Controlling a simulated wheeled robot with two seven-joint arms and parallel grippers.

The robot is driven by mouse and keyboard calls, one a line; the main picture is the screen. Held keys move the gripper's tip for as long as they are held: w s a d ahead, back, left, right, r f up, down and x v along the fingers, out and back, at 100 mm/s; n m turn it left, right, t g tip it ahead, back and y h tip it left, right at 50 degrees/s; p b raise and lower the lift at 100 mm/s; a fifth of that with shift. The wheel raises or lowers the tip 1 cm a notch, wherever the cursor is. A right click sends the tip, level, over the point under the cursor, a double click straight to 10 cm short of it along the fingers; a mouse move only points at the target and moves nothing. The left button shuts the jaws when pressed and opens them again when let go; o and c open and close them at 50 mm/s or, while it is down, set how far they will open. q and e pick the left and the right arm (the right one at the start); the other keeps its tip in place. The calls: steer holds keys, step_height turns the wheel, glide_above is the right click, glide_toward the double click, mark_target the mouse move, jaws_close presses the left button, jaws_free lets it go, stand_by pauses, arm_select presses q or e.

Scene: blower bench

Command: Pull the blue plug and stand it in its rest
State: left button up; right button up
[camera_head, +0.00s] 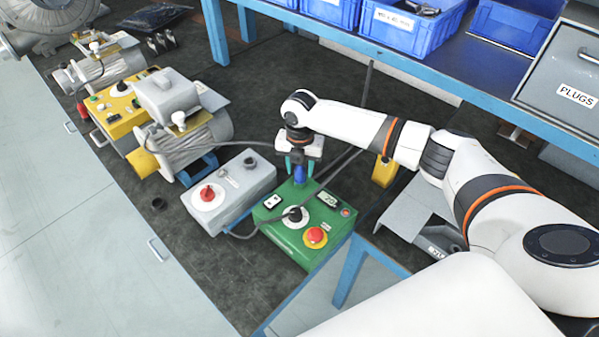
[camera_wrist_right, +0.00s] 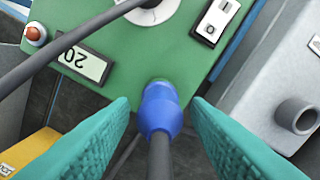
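The blue plug (camera_head: 300,174) stands at the back edge of the green control box (camera_head: 283,238). In the right wrist view, the blue plug (camera_wrist_right: 160,112) seems seated in the box's socket, its dark cable running toward the camera. My right gripper (camera_head: 299,167) is above the plug, pointing down. Its teal fingers (camera_wrist_right: 160,102) are open, one on each side of the plug, with gaps showing. A grey box (camera_head: 230,191) beside the green one carries a short round holder (camera_head: 250,162), also in the right wrist view (camera_wrist_right: 297,114); I cannot tell whether it is the rest. My left gripper is out of view.
The green box has a red button (camera_head: 315,236), a dark knob and a second dark cable looping over it. A small black ring (camera_head: 158,203) lies on the bench. Yellow machinery (camera_head: 115,112) stands left. Blue bins (camera_head: 410,25) and a drawer marked PLUGS (camera_head: 570,70) are behind.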

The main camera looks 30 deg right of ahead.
jaws_close()
steer(key=shift+r+p, duration=0.7)
steer(key=shift+p, duration=0.15)
stand_by(0.4)
steer(key=shift+r+p, duration=1.7)
steer(key=shift+p, duration=0.2)
